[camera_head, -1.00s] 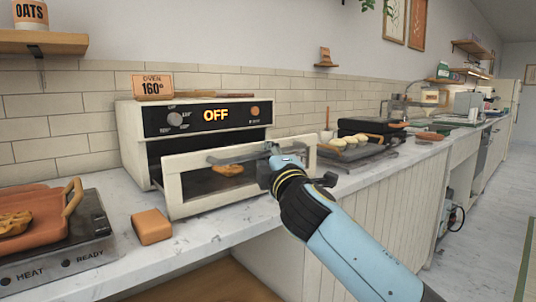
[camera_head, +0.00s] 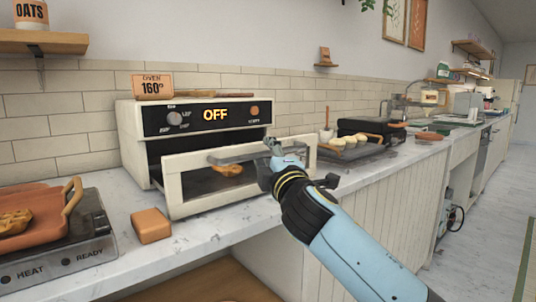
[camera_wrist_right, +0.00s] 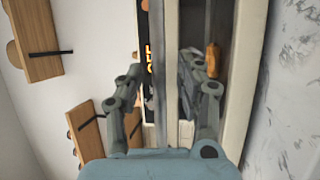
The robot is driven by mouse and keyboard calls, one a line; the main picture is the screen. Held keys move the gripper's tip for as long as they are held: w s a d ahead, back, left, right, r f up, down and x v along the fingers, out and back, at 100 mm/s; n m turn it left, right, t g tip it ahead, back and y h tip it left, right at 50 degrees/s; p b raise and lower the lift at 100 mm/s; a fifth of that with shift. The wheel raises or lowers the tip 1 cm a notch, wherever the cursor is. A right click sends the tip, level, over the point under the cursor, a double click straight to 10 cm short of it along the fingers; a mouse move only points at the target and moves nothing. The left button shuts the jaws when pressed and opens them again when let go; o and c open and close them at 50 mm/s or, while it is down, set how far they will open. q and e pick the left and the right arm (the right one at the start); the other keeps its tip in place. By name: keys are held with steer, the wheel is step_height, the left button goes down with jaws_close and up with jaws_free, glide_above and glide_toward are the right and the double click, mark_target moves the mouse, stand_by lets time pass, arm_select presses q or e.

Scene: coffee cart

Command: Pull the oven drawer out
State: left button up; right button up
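The oven (camera_head: 135,135) is a cream box on the counter with a black panel reading OFF. Its drawer (camera_head: 172,185) stands pulled out, its cream windowed front well ahead of the oven body. The drawer front (camera_wrist_right: 240,60) lies to the right there. My left gripper is not in view.
A brown block (camera_head: 151,226) sits on the counter (camera_head: 215,235) by the drawer's left front corner. A heating plate (camera_head: 95,235) with an orange tray (camera_head: 45,200) is at left.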

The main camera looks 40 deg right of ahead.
steer(key=v, duration=1.1)
steer(key=shift+s, duration=0.2)
step_height(320, 180, down, 26)
steer(key=s+m+g+y, duration=0.1)
steer(key=s+g+y, duration=0.1)
steer(key=g, duration=0.3)
steer(key=s+f+m+g+y, duration=0.1)
steer(key=s+f+g, duration=0.3)
steer(key=f, duration=0.5)
steer(key=s+f+m+g, duration=0.1)
steer(key=s+f+m, duration=0.1)
steer(key=s+f, duration=0.55)
steer(key=s+f+m+g, duration=0.2)
steer(key=s+f, duration=0.5)
steer(key=s, duration=0.4)
steer(key=s+a+f+m+g+y, duration=0.1)
steer(key=s+f+m+g, duration=0.2)
steer(key=s+f, duration=0.3)
steer(key=s+f+m+g+y, duration=0.1)
steer(key=s+f+m+g, duration=0.2)
steer(key=s+f, duration=0.4)
steer(key=s+m, duration=0.1)
steer(key=s, duration=0.7)
steer(key=shift+s+a+f, duration=0.3)
steer(key=shift+a, duration=0.05)
